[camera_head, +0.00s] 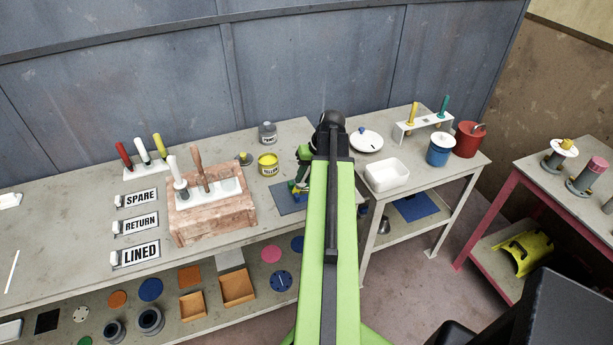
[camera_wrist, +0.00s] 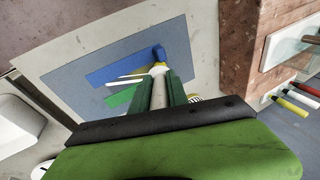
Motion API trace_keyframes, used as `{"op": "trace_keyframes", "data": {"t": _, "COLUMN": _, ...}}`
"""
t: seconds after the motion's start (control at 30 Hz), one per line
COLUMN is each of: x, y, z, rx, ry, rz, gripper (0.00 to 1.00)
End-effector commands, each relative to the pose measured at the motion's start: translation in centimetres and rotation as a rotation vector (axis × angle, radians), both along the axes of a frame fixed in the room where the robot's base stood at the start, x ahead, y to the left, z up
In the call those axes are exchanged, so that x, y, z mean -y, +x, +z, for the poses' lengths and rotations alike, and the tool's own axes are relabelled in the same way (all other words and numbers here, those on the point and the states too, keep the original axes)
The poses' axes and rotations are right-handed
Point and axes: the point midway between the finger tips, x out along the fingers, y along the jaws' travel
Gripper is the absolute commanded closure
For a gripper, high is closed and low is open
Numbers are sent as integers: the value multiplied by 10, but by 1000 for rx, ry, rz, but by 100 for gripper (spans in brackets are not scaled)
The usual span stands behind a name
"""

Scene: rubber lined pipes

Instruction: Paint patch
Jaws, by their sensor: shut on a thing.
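My gripper (camera_wrist: 159,90) is shut on a slim white brush-like tool (camera_wrist: 158,78) between its green fingers. The tool's end shows yellow and blue and lies over the blue strip (camera_wrist: 125,66) in the wrist view; I cannot tell whether it touches. The strip is on a grey-blue mat (camera_wrist: 70,78), beside a green strip (camera_wrist: 120,97) and a white and yellow piece. In the head view the mat (camera_head: 285,199) is mostly hidden by my arm, and the gripper (camera_head: 302,175) is partly hidden. An open yellow paint tin (camera_head: 267,165) stands behind the mat.
A brick block (camera_head: 212,222) with upright tools stands left of the mat. A grey tin (camera_head: 267,132) is behind. A white tray (camera_head: 386,175), a plate (camera_head: 366,141), and blue (camera_head: 440,150) and red (camera_head: 467,139) pots stand on the right bench.

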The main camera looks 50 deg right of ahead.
Motion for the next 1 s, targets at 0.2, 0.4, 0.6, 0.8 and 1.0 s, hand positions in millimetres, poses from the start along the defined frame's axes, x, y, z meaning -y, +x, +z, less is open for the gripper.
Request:
{"op": "trace_keyframes", "data": {"t": 0.2, "x": 13, "y": -7, "z": 0, "rx": 0, "ry": 0, "rz": -3, "gripper": 100}}
{"op": "trace_keyframes", "data": {"t": 0.4, "x": 27, "y": -16, "z": -1, "rx": 0, "ry": -1, "rz": -2, "gripper": 100}}
{"op": "trace_keyframes", "data": {"t": 0.6, "x": 29, "y": -18, "z": -1, "rx": -1, "ry": -1, "rz": -1, "gripper": 100}}
{"op": "trace_keyframes", "data": {"t": 0.8, "x": 45, "y": -26, "z": 1, "rx": -2, "ry": -1, "rz": -2, "gripper": 100}}
{"op": "trace_keyframes", "data": {"t": 1.0, "x": 53, "y": -32, "z": 1, "rx": -1, "ry": -1, "rz": 0, "gripper": 100}}
